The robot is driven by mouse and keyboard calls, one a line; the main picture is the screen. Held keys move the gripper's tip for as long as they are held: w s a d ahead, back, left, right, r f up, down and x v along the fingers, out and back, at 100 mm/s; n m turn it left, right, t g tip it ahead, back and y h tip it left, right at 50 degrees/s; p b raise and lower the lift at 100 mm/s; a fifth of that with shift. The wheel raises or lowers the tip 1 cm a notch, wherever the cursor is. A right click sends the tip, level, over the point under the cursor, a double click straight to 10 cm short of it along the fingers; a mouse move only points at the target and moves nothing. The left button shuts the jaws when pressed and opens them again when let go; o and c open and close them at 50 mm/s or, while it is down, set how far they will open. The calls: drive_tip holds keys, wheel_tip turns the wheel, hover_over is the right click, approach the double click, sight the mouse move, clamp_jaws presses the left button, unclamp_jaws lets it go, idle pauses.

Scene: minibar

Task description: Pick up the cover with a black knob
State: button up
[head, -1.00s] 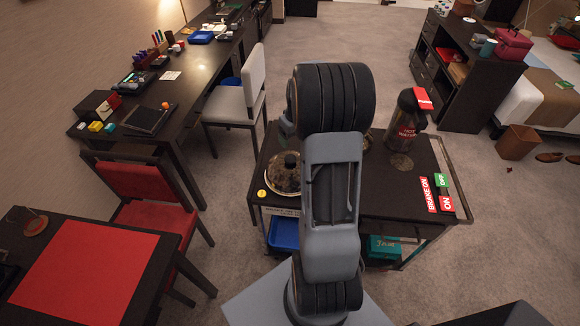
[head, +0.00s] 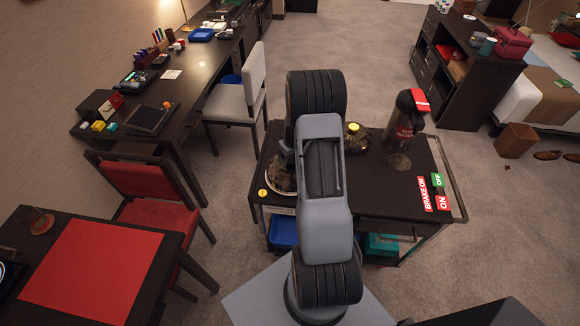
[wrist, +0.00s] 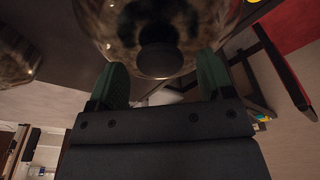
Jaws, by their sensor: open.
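The cover with a black knob is a glassy, smoky dome on a plate on the cart. In the head view the cover (head: 279,180) is mostly hidden behind my arm at the cart's left side. In the wrist view the cover (wrist: 110,22) fills the top middle, with its black knob (wrist: 158,48) facing my gripper. My gripper (wrist: 162,78) is open, its two green fingers on either side of the knob's line. The knob appears just beyond the fingertips; I cannot tell if they touch it.
A second cover with a yellow knob (head: 353,140) stands right of my arm on the cart (head: 385,205). A black flask (head: 405,122) stands further right. The cart's front right top is bare apart from brake labels (head: 433,190). A red chair (head: 145,190) is to the left.

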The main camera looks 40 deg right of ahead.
drive_tip(key=shift+w+f, duration=0.1)
drive_tip(key=shift+f, duration=0.25)
clamp_jaws()
idle(0.5)
drive_tip(key=shift+r, duration=0.15)
